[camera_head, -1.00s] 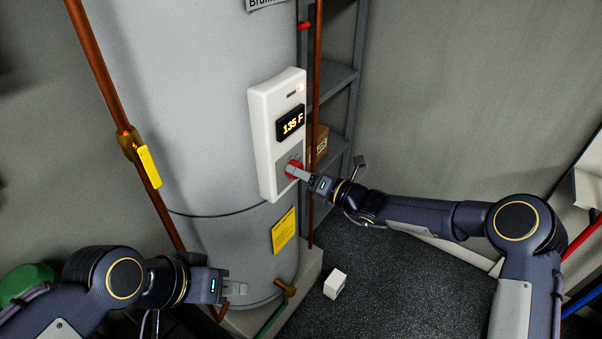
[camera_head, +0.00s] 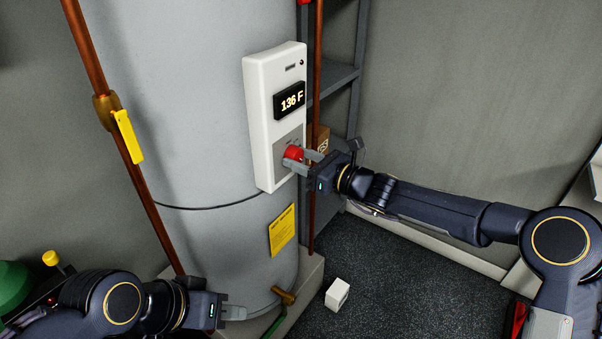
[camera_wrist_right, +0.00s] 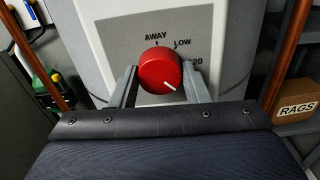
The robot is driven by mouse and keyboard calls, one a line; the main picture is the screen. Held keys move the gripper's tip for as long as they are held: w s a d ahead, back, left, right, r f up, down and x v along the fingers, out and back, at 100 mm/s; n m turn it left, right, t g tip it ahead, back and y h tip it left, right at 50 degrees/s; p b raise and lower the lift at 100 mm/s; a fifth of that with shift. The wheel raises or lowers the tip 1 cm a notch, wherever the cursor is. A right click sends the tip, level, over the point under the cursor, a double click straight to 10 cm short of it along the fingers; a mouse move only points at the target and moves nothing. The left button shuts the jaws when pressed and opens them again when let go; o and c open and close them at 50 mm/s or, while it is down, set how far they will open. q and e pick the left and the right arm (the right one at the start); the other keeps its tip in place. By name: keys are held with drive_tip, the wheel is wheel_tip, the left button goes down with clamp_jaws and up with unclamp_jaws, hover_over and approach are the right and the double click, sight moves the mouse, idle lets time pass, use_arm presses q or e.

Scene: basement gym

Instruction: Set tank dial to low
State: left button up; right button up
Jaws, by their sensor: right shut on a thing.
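The white control box (camera_head: 262,130) on the grey tank shows 136 F on its display (camera_head: 289,101). Its red dial (camera_head: 293,154) is low on the front. In the right wrist view the dial (camera_wrist_right: 158,68) has a white pointer line aimed to the lower right, past the LOW (camera_wrist_right: 183,43) and 120 labels; AWAY is at the top. My right gripper (camera_head: 298,160) is shut on the dial, one finger on each side. My left gripper (camera_head: 235,312) is low beside the tank, touching nothing I can make out; its finger gap is unclear.
A copper pipe with a yellow valve handle (camera_head: 128,136) runs left of the tank (camera_head: 190,100). Another copper pipe (camera_head: 316,60) and a shelf with a RAGS box (camera_wrist_right: 296,104) stand right of the box. A small white block (camera_head: 337,293) lies on the dark floor.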

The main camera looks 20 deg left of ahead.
drive_tip(key=n+b, duration=0.3)
drive_tip(key=b, duration=0.1)
drive_tip(key=n+b, duration=0.8)
drive_tip(key=shift+f, duration=0.25)
drive_tip(key=n+b, duration=0.3)
drive_tip(key=n, duration=0.1)
drive_tip(key=shift+r, duration=0.1)
drive_tip(key=shift+r+n+b, duration=0.1)
drive_tip(key=shift+n+b, duration=1.05)
drive_tip(key=shift+n, duration=0.45)
drive_tip(key=o, duration=1)
drive_tip(key=shift+r, duration=0.1)
